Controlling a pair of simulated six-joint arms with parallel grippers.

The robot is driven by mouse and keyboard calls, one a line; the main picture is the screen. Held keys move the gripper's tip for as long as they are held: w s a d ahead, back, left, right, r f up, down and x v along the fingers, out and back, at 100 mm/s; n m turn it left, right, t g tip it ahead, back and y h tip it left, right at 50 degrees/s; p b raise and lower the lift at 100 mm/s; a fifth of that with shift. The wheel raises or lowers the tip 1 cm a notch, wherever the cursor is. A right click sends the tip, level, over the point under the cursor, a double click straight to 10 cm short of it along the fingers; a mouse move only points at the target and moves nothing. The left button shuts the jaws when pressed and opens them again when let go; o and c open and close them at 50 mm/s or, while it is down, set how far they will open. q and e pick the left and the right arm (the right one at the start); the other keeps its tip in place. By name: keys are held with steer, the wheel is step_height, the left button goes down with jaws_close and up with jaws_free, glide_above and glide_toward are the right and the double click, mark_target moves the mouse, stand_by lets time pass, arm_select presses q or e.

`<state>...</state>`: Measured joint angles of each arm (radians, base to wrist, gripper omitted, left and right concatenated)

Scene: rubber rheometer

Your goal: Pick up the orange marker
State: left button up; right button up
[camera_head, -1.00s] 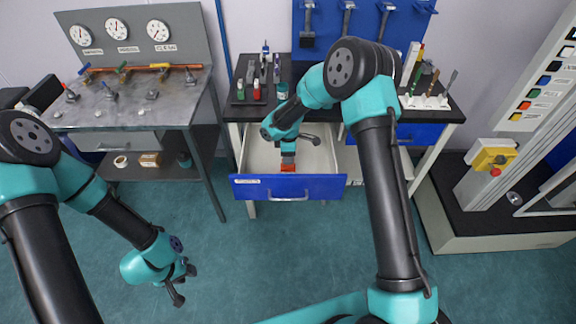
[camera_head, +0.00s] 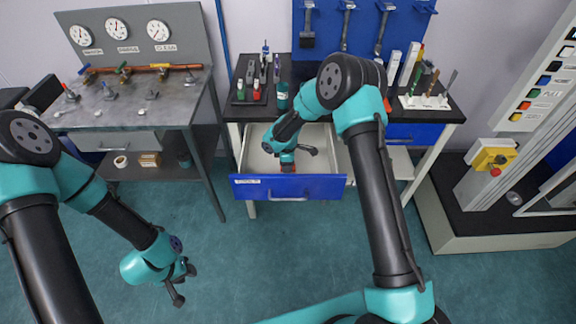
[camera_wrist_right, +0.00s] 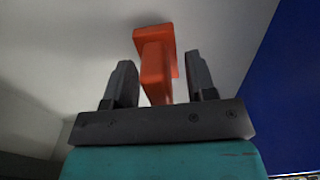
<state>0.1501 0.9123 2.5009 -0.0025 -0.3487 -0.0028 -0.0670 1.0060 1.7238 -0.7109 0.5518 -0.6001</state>
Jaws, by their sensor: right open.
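The orange marker (camera_wrist_right: 155,75) is a T-shaped orange piece in the pulled-out blue drawer (camera_head: 325,187). In the right wrist view it stands between my right gripper's two dark fingers (camera_wrist_right: 160,82), with a gap on each side. The fingers are open and not closed on it. In the head view my right gripper (camera_head: 288,164) is down inside the drawer and hides most of the marker. My left gripper (camera_head: 184,285) hangs open and empty over the floor, far from the drawer.
The drawer's walls surround my right gripper. Above it, the black benchtop (camera_head: 312,98) holds a tray with small bottles (camera_head: 249,92) and a white tool rack (camera_head: 425,102). A grey bench with gauges (camera_head: 125,110) stands left. The green floor (camera_head: 240,255) in front is clear.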

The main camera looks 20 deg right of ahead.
steer(key=shift+c, duration=0.4)
jaws_close()
